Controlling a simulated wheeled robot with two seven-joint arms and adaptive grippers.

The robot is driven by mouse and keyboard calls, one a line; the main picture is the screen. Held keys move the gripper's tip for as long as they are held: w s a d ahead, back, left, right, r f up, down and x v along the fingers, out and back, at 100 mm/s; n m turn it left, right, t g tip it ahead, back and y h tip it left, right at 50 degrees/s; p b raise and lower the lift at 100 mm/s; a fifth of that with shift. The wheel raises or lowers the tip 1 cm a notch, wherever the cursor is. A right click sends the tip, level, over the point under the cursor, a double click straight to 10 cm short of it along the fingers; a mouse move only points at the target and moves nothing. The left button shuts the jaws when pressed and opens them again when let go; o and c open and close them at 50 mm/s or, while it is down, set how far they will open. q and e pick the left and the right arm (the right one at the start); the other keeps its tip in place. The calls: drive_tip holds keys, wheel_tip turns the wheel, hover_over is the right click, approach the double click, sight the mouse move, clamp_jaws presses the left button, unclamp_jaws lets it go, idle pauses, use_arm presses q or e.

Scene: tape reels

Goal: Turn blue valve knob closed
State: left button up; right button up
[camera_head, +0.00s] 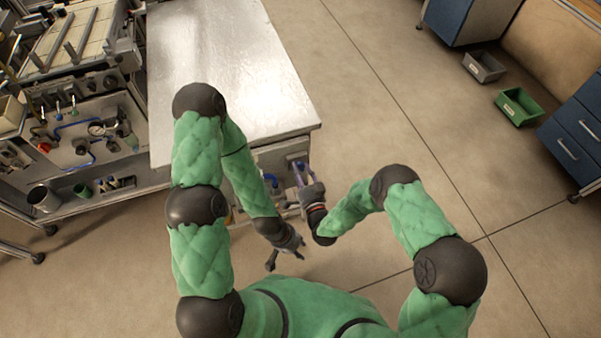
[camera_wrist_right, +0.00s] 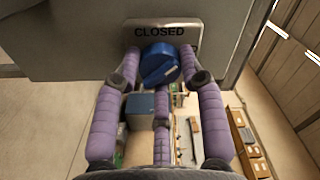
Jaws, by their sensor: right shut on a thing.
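The blue valve knob (camera_wrist_right: 160,63) shows in the right wrist view, just below a metal plate marked "CLOSED" (camera_wrist_right: 160,31) on a grey panel. The purple padded fingers of my right gripper (camera_wrist_right: 160,78) are shut on the knob, one on each side, with a third finger below it. In the head view, my right gripper (camera_head: 305,178) reaches the front of the metal cabinet below the bench top. My left gripper (camera_head: 285,257) hangs empty in front of the cabinet, lower in the picture, with its fingers spread apart.
The bare metal bench top (camera_head: 240,70) stands above the cabinet. A panel with gauges and small valves (camera_head: 85,135) is at left. A grey bin (camera_head: 484,66), a green bin (camera_head: 519,106) and blue drawers (camera_head: 575,140) are at right. The floor between is clear.

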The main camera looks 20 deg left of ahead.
drive_tip(key=n+b, duration=0.1)
drive_tip(key=n, duration=0.3)
drive_tip(key=shift+n, duration=0.3)
drive_tip(key=n+b, duration=0.2)
drive_tip(key=n, duration=0.2)
drive_tip(key=shift+n, duration=0.4)
drive_tip(key=shift+r, duration=0.1)
drive_tip(key=o, duration=1.1)
drive_tip(key=shift+o, duration=0.2)
drive_tip(key=v, duration=0.7)
drive_tip(key=shift+s+d, duration=0.15)
drive_tip(key=shift+s, duration=0.05)
